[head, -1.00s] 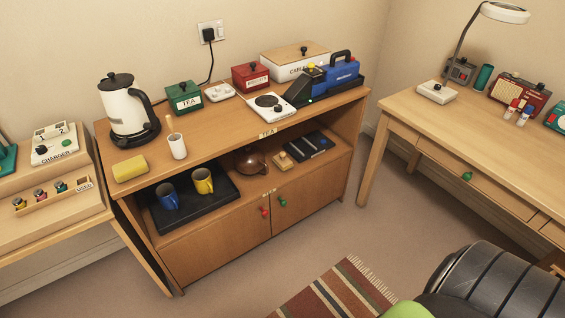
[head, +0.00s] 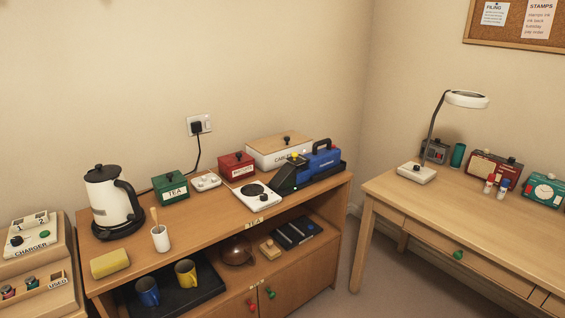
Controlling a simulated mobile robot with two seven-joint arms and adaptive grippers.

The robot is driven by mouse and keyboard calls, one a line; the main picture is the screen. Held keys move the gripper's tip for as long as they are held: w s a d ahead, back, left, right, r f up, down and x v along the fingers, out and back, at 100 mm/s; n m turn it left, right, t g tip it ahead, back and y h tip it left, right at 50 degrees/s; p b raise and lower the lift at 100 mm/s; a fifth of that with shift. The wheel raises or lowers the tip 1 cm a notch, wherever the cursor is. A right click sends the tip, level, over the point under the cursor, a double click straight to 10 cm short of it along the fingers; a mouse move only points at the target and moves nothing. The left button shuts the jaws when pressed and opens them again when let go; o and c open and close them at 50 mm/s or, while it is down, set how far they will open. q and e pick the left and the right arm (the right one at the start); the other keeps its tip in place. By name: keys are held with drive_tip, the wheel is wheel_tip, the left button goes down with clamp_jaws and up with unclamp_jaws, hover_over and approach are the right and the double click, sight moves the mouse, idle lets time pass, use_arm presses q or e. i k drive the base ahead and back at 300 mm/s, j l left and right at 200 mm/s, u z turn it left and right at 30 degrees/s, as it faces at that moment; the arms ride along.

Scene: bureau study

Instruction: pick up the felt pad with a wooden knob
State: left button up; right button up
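A small tan block with a knob-like top (head: 270,248) lies on the lower shelf of the wooden cabinet, between the brown round pot and a dark flat case. It may be the felt pad with a wooden knob, but it is too small to tell its material. Neither of my grippers is in the head view.
The cabinet top (head: 215,224) holds a kettle (head: 112,205), yellow sponge (head: 110,263), white cup (head: 160,238), TEA box (head: 170,187) and blue machine (head: 318,165). The brown pot (head: 237,252) and dark case (head: 299,233) flank the block. A desk (head: 440,210) stands right.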

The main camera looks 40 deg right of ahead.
sight(272, 252)
drive_tip(key=i+l, duration=0.25)
drive_tip(key=l, duration=0.2)
drive_tip(key=i+l, duration=0.25)
drive_tip(key=l, duration=0.2)
drive_tip(key=i+l, duration=0.3)
drive_tip(key=l, duration=0.15)
